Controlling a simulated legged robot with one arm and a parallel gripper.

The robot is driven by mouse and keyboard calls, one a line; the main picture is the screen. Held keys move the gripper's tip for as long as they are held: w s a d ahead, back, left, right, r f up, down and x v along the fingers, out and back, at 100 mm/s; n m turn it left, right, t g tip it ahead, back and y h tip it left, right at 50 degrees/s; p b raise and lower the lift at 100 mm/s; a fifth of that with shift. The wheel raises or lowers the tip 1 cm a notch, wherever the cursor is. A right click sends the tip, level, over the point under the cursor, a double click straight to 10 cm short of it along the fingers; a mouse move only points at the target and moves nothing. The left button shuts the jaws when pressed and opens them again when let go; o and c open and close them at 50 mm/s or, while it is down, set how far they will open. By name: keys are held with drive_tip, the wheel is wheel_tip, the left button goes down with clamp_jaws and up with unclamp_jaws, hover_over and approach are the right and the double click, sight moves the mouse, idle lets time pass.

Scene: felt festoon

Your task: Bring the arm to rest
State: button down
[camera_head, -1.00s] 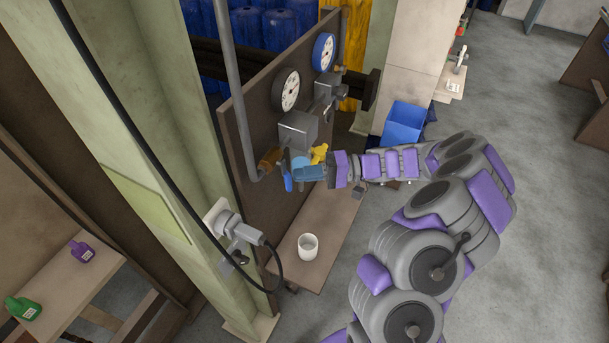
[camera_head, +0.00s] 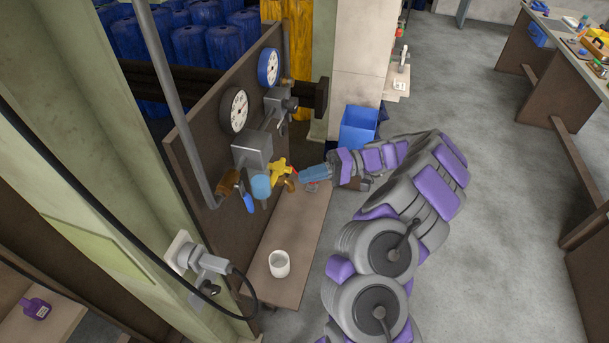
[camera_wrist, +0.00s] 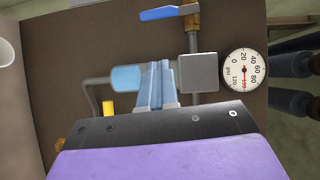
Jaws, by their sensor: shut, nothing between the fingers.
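My gripper (camera_head: 303,175) is shut and empty, its blue fingers pointing left toward the brown panel (camera_head: 205,145). A gap shows between the fingertips and the light blue cylinder (camera_head: 261,187) on the panel's pipework. In the wrist view the shut fingers (camera_wrist: 158,75) stand in front of the panel, between the light blue cylinder (camera_wrist: 126,78) and a grey block (camera_wrist: 199,73). My arm is bent and reaches from the lower middle up toward the panel.
A yellow valve part (camera_head: 281,170), a blue lever (camera_head: 249,203) and two gauges (camera_head: 234,110) are on the panel. A low bench (camera_head: 305,225) below holds a white cup (camera_head: 279,264). A blue bin (camera_head: 359,127) stands behind my forearm. The floor at right is clear.

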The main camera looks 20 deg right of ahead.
drive_tip(key=s+a+r+n+g+h, duration=0.25)
drive_tip(key=s+a+r, duration=0.25)
drive_tip(key=s+a, duration=0.25)
drive_tip(key=s+a+r+n+g+h, duration=0.1)
drive_tip(key=s+a+r+g+h, duration=0.3)
drive_tip(key=s+a+r, duration=0.4)
drive_tip(key=s+f+t+h+b, duration=0.1)
drive_tip(key=s+f+h, duration=0.35)
drive_tip(key=s, duration=0.35)
drive_tip(key=s+d+f+m+t+h, duration=0.3)
drive_tip(key=s+d+h, duration=0.3)
drive_tip(key=s+d, duration=0.2)
drive_tip(key=s+f+m+b, duration=0.1)
drive_tip(key=s, duration=0.1)
drive_tip(key=shift+s+d, duration=0.3)
drive_tip(key=shift+d, duration=0.1)
